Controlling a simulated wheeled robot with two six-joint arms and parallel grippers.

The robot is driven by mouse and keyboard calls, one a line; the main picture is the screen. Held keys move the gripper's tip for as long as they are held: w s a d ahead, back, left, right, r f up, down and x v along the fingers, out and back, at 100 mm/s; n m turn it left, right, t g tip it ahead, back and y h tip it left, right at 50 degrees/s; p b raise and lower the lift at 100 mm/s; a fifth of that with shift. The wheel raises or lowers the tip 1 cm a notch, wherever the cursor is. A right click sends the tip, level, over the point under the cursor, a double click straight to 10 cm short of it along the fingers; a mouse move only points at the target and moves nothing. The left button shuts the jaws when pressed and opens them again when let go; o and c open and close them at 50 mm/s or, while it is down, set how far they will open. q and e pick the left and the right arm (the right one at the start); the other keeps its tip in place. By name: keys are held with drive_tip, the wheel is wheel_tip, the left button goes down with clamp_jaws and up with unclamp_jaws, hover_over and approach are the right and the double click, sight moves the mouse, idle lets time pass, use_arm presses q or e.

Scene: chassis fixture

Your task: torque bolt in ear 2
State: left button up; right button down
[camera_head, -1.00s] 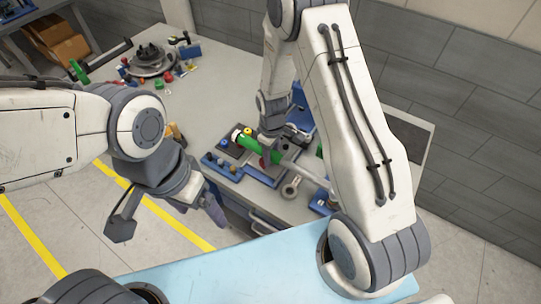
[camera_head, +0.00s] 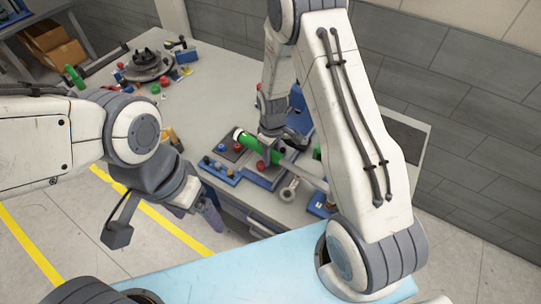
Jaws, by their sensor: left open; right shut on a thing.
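My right gripper (camera_head: 270,160) is shut on the green handle of a torque wrench (camera_head: 253,145), low over the blue fixture. The blue chassis fixture (camera_head: 259,180) sits on the grey bench, partly covered by the wrench and gripper. Ear 2 and its bolt cannot be told apart at this size. My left gripper (camera_head: 165,222) is open and empty, in front of the bench and left of the fixture, with its fingers pointing down.
A blue tray (camera_head: 219,171) with small coloured parts lies left of the fixture. A grey ring-shaped part (camera_head: 289,190) lies near the bench's front edge. A dark round hub (camera_head: 147,65) with scattered small pieces stands farther back. The grey bench (camera_head: 205,98) is clear between them.

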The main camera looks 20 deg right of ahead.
drive_tip(key=shift+r+p, duration=0.9)
drive_tip(key=shift+r, duration=0.35)
idle(0.3)
drive_tip(key=shift+r+p, duration=1.75)
drive_tip(key=shift+r, duration=0.6)
